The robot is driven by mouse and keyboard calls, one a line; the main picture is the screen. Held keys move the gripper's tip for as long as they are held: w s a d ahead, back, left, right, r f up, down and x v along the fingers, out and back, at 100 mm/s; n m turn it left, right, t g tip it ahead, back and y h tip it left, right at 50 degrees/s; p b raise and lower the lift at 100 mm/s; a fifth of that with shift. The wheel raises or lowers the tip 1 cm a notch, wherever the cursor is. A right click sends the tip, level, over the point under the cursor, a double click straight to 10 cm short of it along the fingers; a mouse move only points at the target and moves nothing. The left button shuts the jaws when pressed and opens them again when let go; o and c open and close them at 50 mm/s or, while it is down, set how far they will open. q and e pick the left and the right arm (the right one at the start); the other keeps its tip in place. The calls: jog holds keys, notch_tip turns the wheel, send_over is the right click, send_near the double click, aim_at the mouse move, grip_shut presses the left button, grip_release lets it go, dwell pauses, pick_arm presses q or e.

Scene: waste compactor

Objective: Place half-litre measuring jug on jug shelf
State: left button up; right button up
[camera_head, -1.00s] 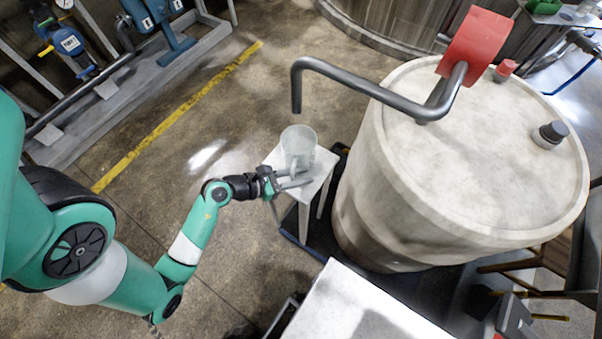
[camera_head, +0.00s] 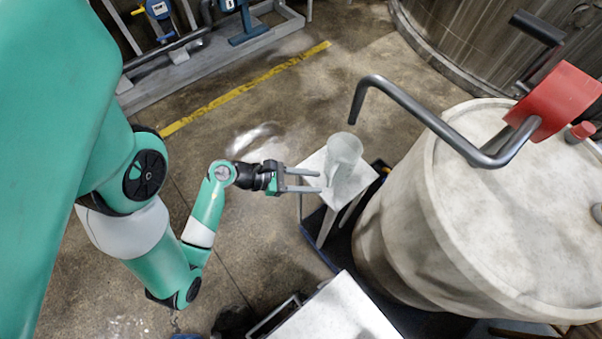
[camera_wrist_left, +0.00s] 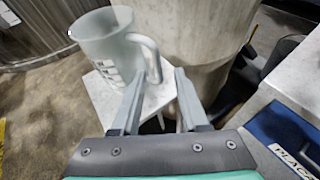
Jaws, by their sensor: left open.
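The measuring jug (camera_head: 345,152), translucent grey-white, stands upright on a small white-topped stand (camera_head: 313,163) beside the big pale drum. I cannot tell from any marking whether this stand is the jug shelf. My left gripper (camera_head: 320,181) is open and level, at the left of the jug, with its fingertips close to the jug's lower side. In the left wrist view the jug (camera_wrist_left: 100,42) is at upper left, its handle (camera_wrist_left: 153,60) facing the fingers. The left gripper (camera_wrist_left: 158,78) holds nothing there. Whether a finger touches the handle is unclear. My right gripper is not in view.
The pale drum (camera_head: 470,225) stands right of the stand, and a bent grey pipe (camera_head: 430,115) with a red block (camera_head: 558,100) reaches over it. A white tabletop (camera_head: 340,312) lies at the bottom. The floor left of the stand is open.

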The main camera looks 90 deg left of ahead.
pick_arm(q)
jog(key=shift+v, duration=1.95)
